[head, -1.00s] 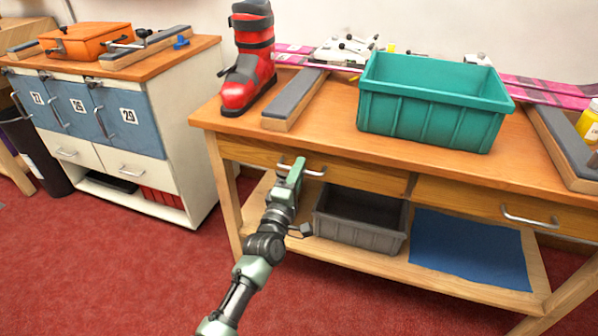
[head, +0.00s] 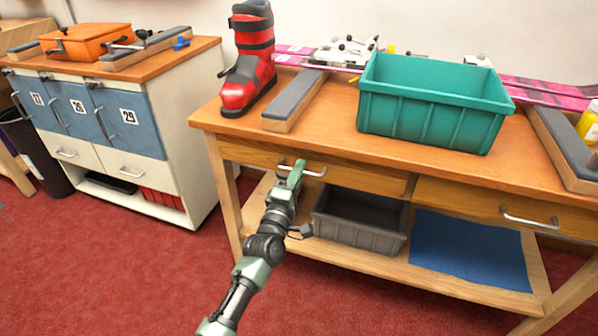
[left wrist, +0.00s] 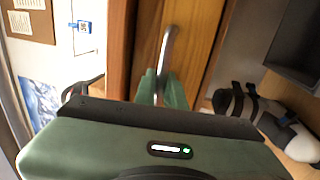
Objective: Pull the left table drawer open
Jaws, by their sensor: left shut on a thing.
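The left table drawer (head: 350,172) is a wooden front under the tabletop and looks flush with the table frame. Its metal bar handle (head: 316,173) runs sideways across the front. My left gripper (head: 296,168) is at the left part of this handle. In the left wrist view the green fingers (left wrist: 162,88) are shut around the handle (left wrist: 166,48), with the wooden drawer front (left wrist: 192,50) just behind. The fingers hide part of the handle. My right gripper is in neither view.
A teal bin (head: 430,110), a red ski boot (head: 249,65) and padded rests stand on the table (head: 300,140). A grey bin (head: 355,232) and blue cloth (head: 468,250) lie on the lower shelf. Red carpet in front is clear.

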